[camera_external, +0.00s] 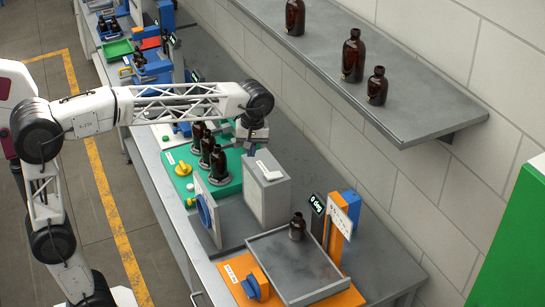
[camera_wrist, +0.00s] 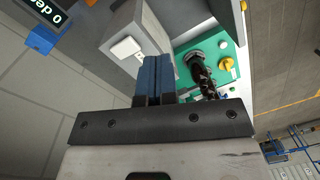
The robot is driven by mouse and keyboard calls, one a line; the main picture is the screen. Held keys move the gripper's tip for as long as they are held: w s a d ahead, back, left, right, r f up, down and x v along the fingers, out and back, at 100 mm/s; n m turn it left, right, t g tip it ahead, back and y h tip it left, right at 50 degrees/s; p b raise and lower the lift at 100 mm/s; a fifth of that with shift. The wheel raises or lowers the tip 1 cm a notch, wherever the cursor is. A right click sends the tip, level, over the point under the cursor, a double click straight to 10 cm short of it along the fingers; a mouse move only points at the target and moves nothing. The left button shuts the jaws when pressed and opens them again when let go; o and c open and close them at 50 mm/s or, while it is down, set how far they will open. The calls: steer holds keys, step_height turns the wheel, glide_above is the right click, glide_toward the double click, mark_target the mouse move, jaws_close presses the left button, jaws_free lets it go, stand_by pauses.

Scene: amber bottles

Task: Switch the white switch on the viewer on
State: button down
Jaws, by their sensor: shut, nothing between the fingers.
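The viewer is a grey box (camera_external: 266,196) on the bench, with a white panel bearing a blue ring (camera_external: 203,211) beside it. A white switch (camera_external: 264,167) is on the box's top; it also shows in the wrist view (camera_wrist: 126,47) as a white plate on the grey box (camera_wrist: 150,22). Whether the switch is on or off I cannot tell. My gripper (camera_external: 249,148) is above the far side of the box, near its top. In the wrist view my gripper's blue fingers (camera_wrist: 153,62) are shut and empty, just right of the switch. Contact with the box is unclear.
Several amber bottles (camera_external: 218,166) stand on a green base (camera_external: 230,188) behind the box. Another bottle (camera_external: 297,228) stands on a grey tray (camera_external: 303,284) in front, beside an orange post with a display (camera_external: 318,205). A wall shelf (camera_external: 400,105) holds more bottles.

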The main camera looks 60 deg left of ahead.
mark_target(269, 175)
steer(key=w+a+r+n+g, duration=0.1)
steer(key=w+n, duration=0.3)
steer(key=w, duration=0.6)
steer(key=shift+w+a+r, duration=0.15)
steer(key=shift+a, duration=0.6)
steer(key=f, duration=0.4)
steer(key=s+f, duration=0.1)
steer(key=f, duration=0.4)
steer(key=s+f, duration=0.1)
steer(key=f, duration=0.3)
steer(key=shift+s+f, duration=0.25)
steer(key=shift+f, duration=0.15)
